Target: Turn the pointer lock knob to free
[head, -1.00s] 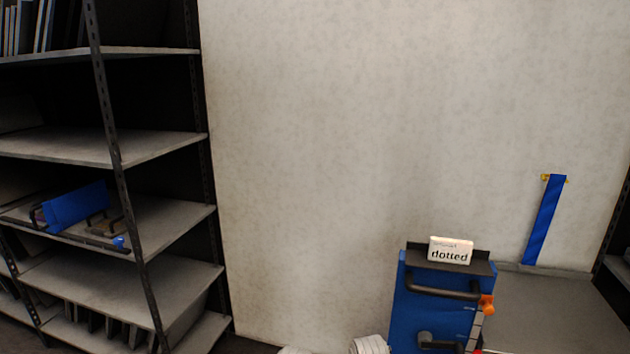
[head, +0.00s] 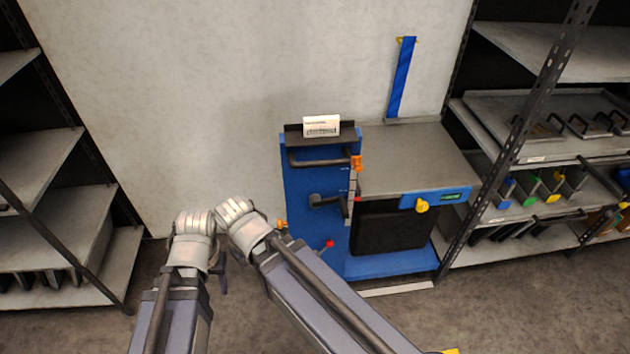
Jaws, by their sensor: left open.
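A blue machine stand (head: 300,185) stands against the wall, right of my arms. An orange pointer-like piece (head: 357,162) sits at the top of a pale scale strip (head: 351,195) on its right edge. A small orange knob (head: 281,224) shows low on its left edge, and a red knob (head: 329,244) near its lower middle. A yellow knob (head: 421,206) is on the blue front of the attached table. I cannot tell which is the lock knob or read its setting. My left gripper (head: 222,283) is open, low and left of the stand, touching none of these. My right gripper's fingers are hidden.
A grey tabletop (head: 410,150) joins the stand on its right. Dark handles (head: 320,160) project from the panel, and a white label card (head: 321,126) tops it. Shelving stands left (head: 85,220) and right (head: 515,150). The floor between the left shelving and the stand is partly open.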

